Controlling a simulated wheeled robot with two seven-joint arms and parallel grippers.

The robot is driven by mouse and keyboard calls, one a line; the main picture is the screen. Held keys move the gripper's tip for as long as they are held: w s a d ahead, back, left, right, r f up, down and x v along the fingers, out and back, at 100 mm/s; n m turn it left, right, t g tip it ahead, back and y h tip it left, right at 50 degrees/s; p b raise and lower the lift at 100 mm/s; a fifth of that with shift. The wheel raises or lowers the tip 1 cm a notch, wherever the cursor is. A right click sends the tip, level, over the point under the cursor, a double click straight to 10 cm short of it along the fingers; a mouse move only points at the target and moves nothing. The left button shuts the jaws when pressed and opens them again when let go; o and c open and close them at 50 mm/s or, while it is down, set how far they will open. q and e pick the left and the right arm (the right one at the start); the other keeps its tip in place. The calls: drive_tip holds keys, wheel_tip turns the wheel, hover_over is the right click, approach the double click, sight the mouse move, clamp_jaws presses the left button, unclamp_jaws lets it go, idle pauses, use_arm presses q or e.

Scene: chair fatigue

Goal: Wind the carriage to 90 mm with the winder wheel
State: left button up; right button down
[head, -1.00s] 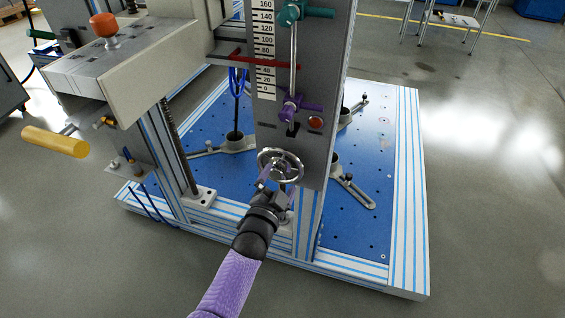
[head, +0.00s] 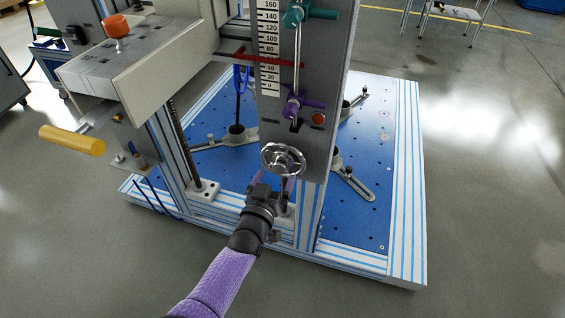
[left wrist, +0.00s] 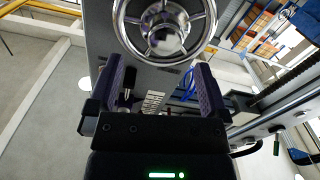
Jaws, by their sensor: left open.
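The winder wheel (head: 283,159) is a chrome handwheel low on the grey column (head: 315,140). It also shows at the top of the left wrist view (left wrist: 165,30). My left gripper (head: 273,182) is just below and in front of the wheel, with its purple fingers (left wrist: 160,72) apart and nothing between them; the rim looks clear of them. A white scale (head: 269,50) on the column runs from 0 to beyond 160. A red pointer (head: 285,63) crosses it at roughly 60, too small to read exactly. My right gripper is out of view.
A teal clamp lever (head: 315,14) and a purple lever (head: 293,105) sit on the column, with a red button (head: 317,118) below. A yellow handle (head: 72,141) juts out at left. The blue perforated base (head: 360,150) has metal feet. Grey floor lies in front.

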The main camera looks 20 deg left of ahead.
use_arm(q)
drive_tip(key=n, duration=0.5)
drive_tip(key=shift+a, duration=0.25)
drive_tip(key=shift+n, duration=0.5)
